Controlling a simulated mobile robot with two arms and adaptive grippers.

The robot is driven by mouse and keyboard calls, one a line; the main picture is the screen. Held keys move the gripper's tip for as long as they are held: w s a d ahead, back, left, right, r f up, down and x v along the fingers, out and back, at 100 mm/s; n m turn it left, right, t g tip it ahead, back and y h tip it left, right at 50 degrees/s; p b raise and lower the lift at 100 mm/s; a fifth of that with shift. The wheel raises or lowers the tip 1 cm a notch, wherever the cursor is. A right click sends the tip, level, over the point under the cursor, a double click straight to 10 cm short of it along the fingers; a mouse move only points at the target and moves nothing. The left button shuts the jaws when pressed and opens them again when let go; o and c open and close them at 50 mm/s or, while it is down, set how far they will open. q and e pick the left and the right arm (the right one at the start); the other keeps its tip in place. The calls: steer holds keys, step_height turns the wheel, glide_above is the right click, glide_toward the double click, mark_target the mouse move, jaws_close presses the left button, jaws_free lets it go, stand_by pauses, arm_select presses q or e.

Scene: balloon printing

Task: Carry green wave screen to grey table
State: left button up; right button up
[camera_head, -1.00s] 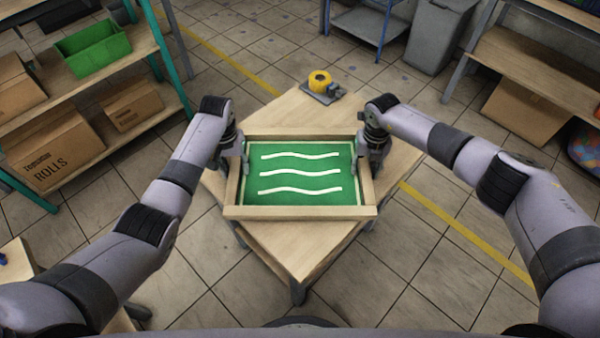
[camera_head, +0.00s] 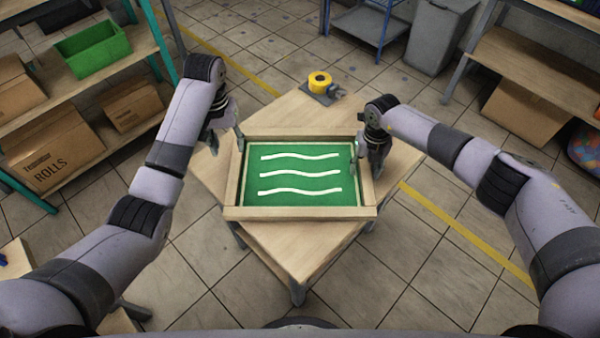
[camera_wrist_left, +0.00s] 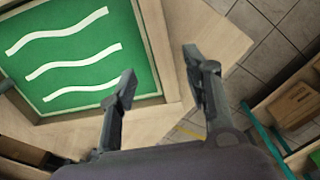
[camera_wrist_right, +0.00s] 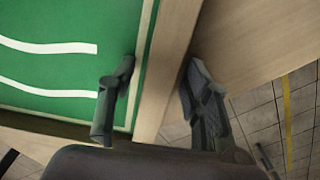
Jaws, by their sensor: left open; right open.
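The green wave screen (camera_head: 300,180) lies flat on a wooden-topped table (camera_head: 290,245). It has a wooden frame, green mesh and white wavy lines. My left gripper (camera_head: 227,140) is open and empty near the screen's far left corner. In the left wrist view its fingers (camera_wrist_left: 160,80) are wide apart, with the frame's side rail passing between them in the picture. My right gripper (camera_head: 367,163) is open at the right rail, with one finger over the mesh and one outside. The right wrist view shows the rail (camera_wrist_right: 168,70) between its fingers (camera_wrist_right: 157,90).
A yellow tape roll on a grey dispenser (camera_head: 322,84) stands at the table's far corner. A shelf with a green bin (camera_head: 92,48) and cardboard boxes is at left. A grey waste bin (camera_head: 440,37) and another shelf (camera_head: 525,65) are at far right. Tiled floor surrounds the table.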

steer(key=shift+r, duration=0.15)
arm_select(q)
steer(key=shift+r, duration=0.5)
arm_select(e)
step_height(320, 180, up, 12)
arm_select(q)
steer(key=shift+s, duration=0.1)
arm_select(e)
steer(key=shift+f, duration=0.25)
